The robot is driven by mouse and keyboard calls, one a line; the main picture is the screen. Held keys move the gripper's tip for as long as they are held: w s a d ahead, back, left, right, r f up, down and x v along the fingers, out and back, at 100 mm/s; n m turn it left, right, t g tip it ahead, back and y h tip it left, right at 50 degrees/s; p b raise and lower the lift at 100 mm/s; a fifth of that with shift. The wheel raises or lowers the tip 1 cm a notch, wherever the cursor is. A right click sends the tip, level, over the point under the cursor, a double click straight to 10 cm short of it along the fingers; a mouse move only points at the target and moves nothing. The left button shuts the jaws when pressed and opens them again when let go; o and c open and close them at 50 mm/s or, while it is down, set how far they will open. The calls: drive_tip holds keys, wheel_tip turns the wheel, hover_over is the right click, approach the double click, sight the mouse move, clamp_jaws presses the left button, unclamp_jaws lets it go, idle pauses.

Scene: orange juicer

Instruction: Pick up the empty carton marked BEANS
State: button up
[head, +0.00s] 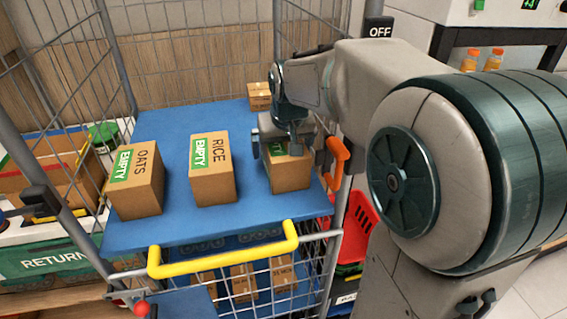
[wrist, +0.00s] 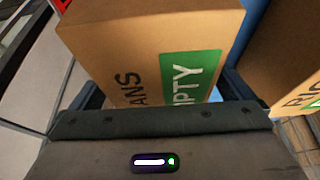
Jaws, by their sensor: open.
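The carton marked BEANS (head: 290,176) stands at the right of the blue shelf, a brown box with a green EMPTY label. In the head view my gripper (head: 288,147) is over its top and hides part of the label and the name. In the wrist view the carton (wrist: 150,40) fills the middle, with the ends "ANS" and "PTY" readable. My gripper (wrist: 163,92) is open, with one finger on each side of the carton. I cannot tell whether the fingers touch it.
The RICE carton (head: 213,170) stands close to the left, then the OATS carton (head: 136,183). A small box (head: 260,96) is behind. The blue shelf (head: 180,120) sits in a wire cage with a yellow handle (head: 222,258) in front. An orange hook (head: 339,155) is at right.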

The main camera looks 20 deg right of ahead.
drive_tip(key=shift+f, duration=0.15)
drive_tip(key=c, duration=1)
